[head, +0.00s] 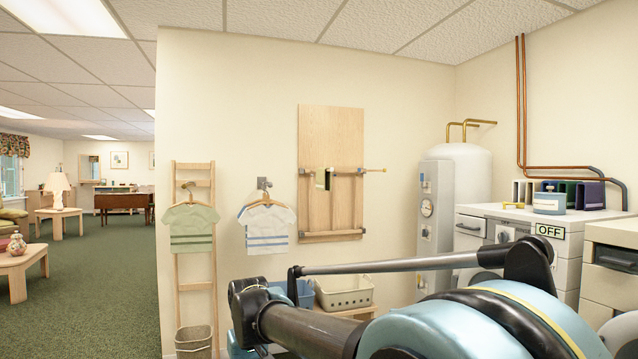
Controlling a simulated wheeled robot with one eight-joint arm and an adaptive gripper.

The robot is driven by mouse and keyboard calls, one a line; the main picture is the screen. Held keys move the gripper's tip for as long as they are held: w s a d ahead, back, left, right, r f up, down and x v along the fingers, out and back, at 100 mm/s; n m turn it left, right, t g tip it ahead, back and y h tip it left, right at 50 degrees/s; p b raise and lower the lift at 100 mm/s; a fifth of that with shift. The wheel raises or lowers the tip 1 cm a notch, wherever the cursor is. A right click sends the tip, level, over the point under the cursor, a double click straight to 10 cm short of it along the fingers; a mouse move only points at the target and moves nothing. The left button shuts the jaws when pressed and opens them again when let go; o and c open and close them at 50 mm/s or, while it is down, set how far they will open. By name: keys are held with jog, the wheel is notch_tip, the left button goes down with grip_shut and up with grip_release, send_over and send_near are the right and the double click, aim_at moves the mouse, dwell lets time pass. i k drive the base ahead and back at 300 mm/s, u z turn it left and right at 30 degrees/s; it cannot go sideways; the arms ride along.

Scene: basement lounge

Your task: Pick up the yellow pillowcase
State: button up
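I cannot pick out a yellow pillowcase for certain. My arm crosses the lower right foreground and hides part of the floor and shelf. My gripper's fingers do not show.
A white appliance (570,240) with an OFF sign stands right. Baskets, one beige (344,291), sit low behind my arm. A waste bin (194,341) stands below the ladder rack. Open carpet (100,290) lies left.

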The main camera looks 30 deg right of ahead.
aim_at(323, 178)
jog(key=z, duration=0.4)
jog(key=i, duration=1.05)
jog(key=z, duration=0.85)
jog(key=i, duration=0.45)
jog(key=z, duration=0.2)
